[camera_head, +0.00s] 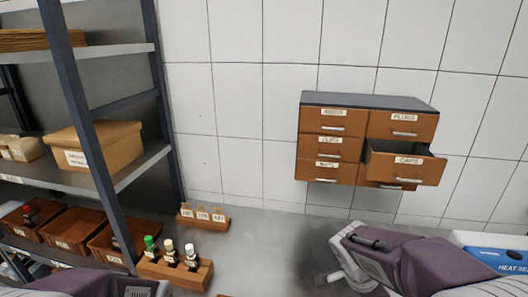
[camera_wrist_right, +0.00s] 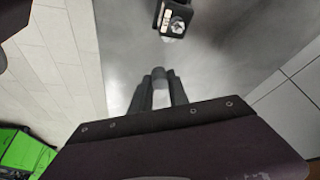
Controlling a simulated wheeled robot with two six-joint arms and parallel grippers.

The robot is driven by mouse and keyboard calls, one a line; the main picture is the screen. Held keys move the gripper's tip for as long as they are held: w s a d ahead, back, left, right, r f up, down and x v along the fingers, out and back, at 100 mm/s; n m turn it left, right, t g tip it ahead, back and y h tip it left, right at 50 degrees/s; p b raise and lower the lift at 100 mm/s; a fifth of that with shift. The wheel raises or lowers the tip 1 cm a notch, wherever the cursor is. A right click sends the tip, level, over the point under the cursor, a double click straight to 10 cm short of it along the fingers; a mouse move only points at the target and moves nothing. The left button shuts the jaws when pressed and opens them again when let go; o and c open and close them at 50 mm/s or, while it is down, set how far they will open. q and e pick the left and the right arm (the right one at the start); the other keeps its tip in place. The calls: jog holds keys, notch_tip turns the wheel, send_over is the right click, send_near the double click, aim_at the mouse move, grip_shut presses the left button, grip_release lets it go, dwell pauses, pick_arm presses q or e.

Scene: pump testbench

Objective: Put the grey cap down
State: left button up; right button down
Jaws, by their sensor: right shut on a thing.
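My right gripper (camera_head: 324,280) is low over the grey surface, below the drawer cabinet, in the head view. In the right wrist view my right gripper (camera_wrist_right: 158,88) is shut on a small grey thing, which looks like the grey cap (camera_wrist_right: 159,73), between its dark fingertips. Most of the cap is hidden by the fingers, and I cannot tell whether it touches the surface. My left arm shows only in part at the bottom left of the head view; its gripper is out of the picture.
A drawer cabinet (camera_head: 331,119) on the wall has its caps drawer (camera_head: 405,168) pulled out. A wooden rack (camera_head: 174,272) holds several bottles, with a small tagged holder (camera_head: 203,222) behind. Shelving (camera_head: 107,171) stands left. A blue box (camera_head: 503,260) lies right. Grey surface (camera_head: 270,240) is clear mid-view.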

jog(key=w+a+f+n+t+y, duration=0.3)
jog(key=w+a+f+n, duration=0.4)
jog(key=n, duration=0.8)
jog(key=shift+w+a+f+y, duration=0.2)
jog(key=shift+f+y, duration=0.15)
jog(key=shift+y, duration=0.35)
